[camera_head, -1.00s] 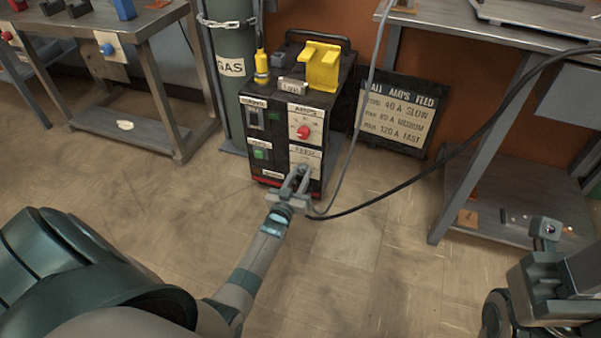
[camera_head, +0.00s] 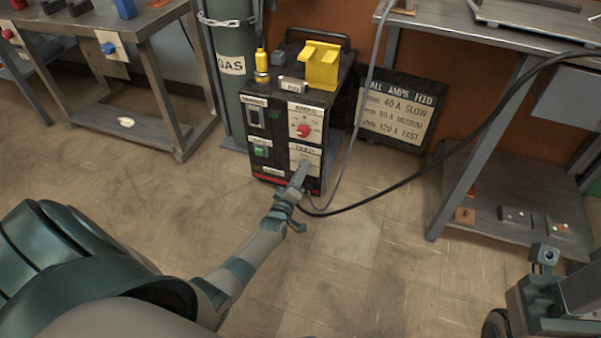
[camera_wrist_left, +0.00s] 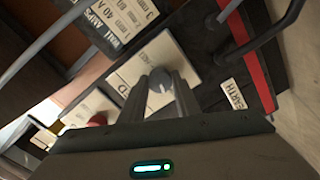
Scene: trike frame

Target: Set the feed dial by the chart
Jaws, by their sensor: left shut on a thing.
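The black welder (camera_head: 268,130) stands on the floor against the back wall. Its red amps dial (camera_head: 304,130) is on the upper front panel; its setting is too small to read. The feed panel (camera_head: 308,153) is below it. My left gripper (camera_head: 302,172) is at this panel, shut on the grey feed dial (camera_wrist_left: 158,84), which shows between the fingers in the left wrist view. The dial's pointer and marks cannot be read. The chart (camera_head: 393,112) beside the welder lists 40 A slow, 80 A medium, 120 A fast. Part of my right arm shows at lower right, without fingers.
A green gas cylinder (camera_head: 232,75) stands left of the welder. A black cable (camera_head: 420,172) runs from the welder's front to the upper right. Metal benches stand at left (camera_head: 165,80) and right (camera_head: 475,140). The floor in front is clear.

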